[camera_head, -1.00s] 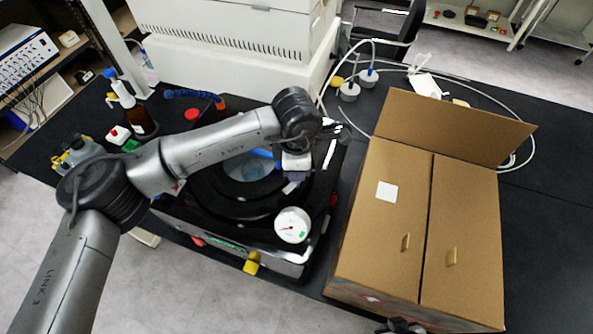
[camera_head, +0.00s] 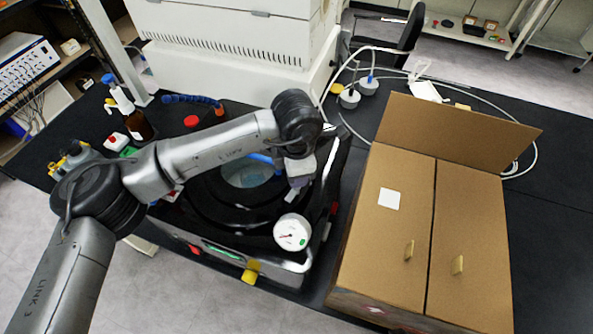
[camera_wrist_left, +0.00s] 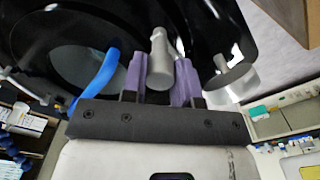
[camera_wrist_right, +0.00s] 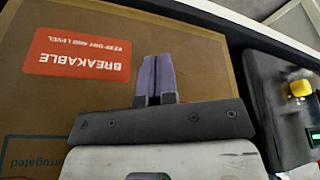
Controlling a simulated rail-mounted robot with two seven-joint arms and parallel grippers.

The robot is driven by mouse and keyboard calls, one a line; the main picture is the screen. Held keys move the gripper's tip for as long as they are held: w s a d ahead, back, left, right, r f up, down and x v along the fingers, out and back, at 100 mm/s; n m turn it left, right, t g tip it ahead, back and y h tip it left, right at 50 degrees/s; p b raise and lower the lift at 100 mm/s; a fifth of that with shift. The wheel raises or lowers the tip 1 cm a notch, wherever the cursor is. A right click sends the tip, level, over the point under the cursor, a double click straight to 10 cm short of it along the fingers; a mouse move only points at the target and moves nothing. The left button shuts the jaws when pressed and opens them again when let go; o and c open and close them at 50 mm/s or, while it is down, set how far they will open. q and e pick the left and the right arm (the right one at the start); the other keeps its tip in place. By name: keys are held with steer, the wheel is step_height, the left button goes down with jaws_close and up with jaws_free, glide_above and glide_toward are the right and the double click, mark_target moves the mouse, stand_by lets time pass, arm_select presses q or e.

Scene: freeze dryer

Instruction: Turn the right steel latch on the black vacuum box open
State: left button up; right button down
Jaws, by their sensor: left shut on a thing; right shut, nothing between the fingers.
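The black vacuum box (camera_head: 225,214) stands left of centre in the head view, with a round window in its dark lid. My left gripper (camera_head: 297,186) reaches over its right side and hides part of it. In the left wrist view, the purple fingers of my left gripper (camera_wrist_left: 159,82) are shut around a grey steel latch (camera_wrist_left: 159,55), which stands between them. My right gripper (camera_wrist_right: 157,78) is shut and empty in the right wrist view, in front of a cardboard face; the head view does not show it.
A large cardboard box (camera_head: 400,230) stands close on the right of the vacuum box. A white gauge (camera_head: 292,232) sits at the front right of the vacuum box. A brown bottle (camera_head: 138,125) stands at the left, and a white machine (camera_head: 235,65) stands behind.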

arm_select(q)
steer(key=o, duration=0.9)
steer(key=shift+r, duration=0.1)
step_height(320, 180, up, 14)
steer(key=shift+f+b, duration=0.15)
steer(key=shift+b, duration=0.3)
